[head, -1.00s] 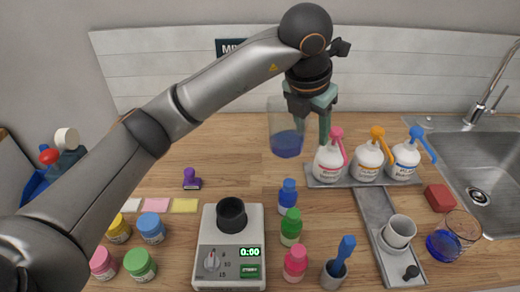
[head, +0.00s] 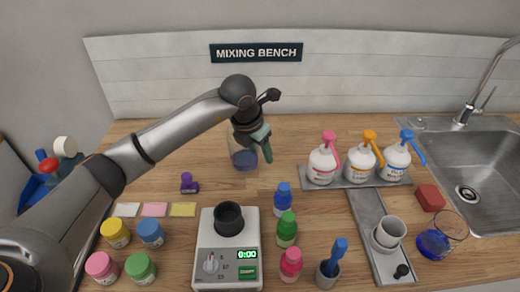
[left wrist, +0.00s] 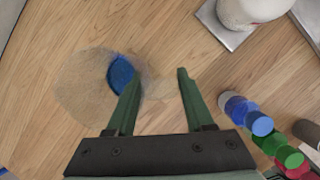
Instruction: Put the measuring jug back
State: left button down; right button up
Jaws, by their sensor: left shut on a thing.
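The clear measuring jug (head: 243,160) holds blue liquid in its bottom. It is at the back of the wooden counter, left of the pump bottles. My left gripper (head: 262,146) is shut on it at its right side. In the left wrist view the jug (left wrist: 85,90) is a faint see-through shape with a blue patch, and the left finger of the gripper (left wrist: 158,95) overlaps its edge. The part between the fingers is too clear to make out. I cannot tell whether the jug's base touches the counter. My right gripper is not in view.
Three pump bottles (head: 360,162) stand on a grey tray to the right. A scale (head: 228,258) with a black cup, small coloured bottles (head: 287,229) and lidded jars (head: 118,231) fill the front. A purple stamp (head: 189,183) stands left. Another glass with blue liquid (head: 434,242) is near the sink.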

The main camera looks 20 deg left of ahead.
pick_arm(q)
jog(key=shift+f, duration=0.15)
jog(key=shift+c, duration=1.4)
grip_release()
jog(key=shift+f, duration=0.1)
jog(key=v, duration=1.2)
jog(key=shift+b, duration=0.4)
jog(key=shift+d, duration=0.1)
